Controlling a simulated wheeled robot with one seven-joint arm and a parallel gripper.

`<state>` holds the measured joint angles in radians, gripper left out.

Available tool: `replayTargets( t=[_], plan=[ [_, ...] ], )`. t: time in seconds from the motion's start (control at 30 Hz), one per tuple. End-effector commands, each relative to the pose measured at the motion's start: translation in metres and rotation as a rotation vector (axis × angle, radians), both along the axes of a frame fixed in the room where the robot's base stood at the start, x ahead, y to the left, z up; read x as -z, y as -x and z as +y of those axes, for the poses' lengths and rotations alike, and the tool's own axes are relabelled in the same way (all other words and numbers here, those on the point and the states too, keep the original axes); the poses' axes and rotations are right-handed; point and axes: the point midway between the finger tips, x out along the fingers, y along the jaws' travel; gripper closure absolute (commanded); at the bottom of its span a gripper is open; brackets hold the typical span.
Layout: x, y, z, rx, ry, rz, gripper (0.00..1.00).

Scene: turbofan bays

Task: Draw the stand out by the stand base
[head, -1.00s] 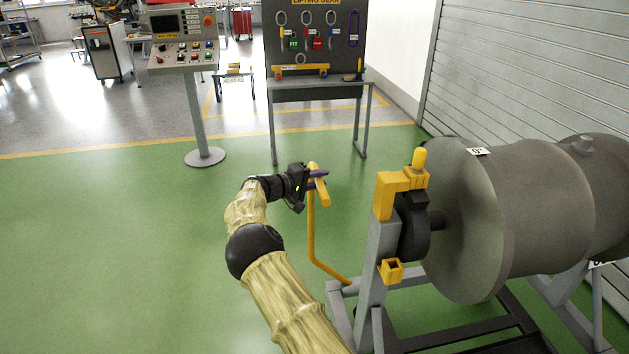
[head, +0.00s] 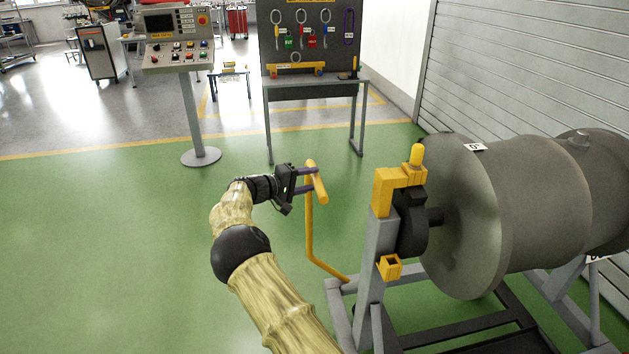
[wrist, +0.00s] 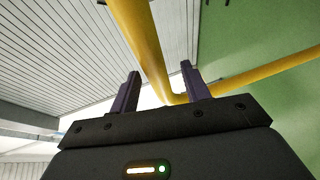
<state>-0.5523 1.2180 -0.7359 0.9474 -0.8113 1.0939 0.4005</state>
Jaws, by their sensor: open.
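The stand is a grey frame carrying a large grey drum-shaped engine body (head: 510,210). Its stand base (head: 338,315) is a low grey frame on the floor at lower right.
A control console (head: 178,55) on a post stands at the back left. A lifting-gear bench (head: 315,90) stands behind. A grey shutter wall (head: 530,70) runs along the right. Green floor (head: 110,250) is clear to the left.

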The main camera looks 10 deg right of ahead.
Motion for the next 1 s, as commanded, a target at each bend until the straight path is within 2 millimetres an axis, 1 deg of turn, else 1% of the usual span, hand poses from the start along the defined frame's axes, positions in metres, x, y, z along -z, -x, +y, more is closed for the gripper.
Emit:
replayTargets(
  t=[0.03, 0.1, 0.6, 0.7, 0.8, 1.0],
  plan=[
    [-0.001, 0.003, 0.011, -0.003, -0.001, -0.001, 0.53],
    [-0.004, 0.009, 0.024, -0.003, -0.001, -0.001, 0.53],
    [-0.02, 0.045, 0.115, -0.003, -0.002, 0.001, 0.53],
    [-0.023, 0.05, 0.127, 0.0, -0.001, 0.001, 0.53],
    [-0.024, 0.053, 0.134, 0.0, -0.002, 0.002, 0.53],
    [-0.025, 0.054, 0.135, 0.002, -0.002, 0.002, 0.53]
  ],
)
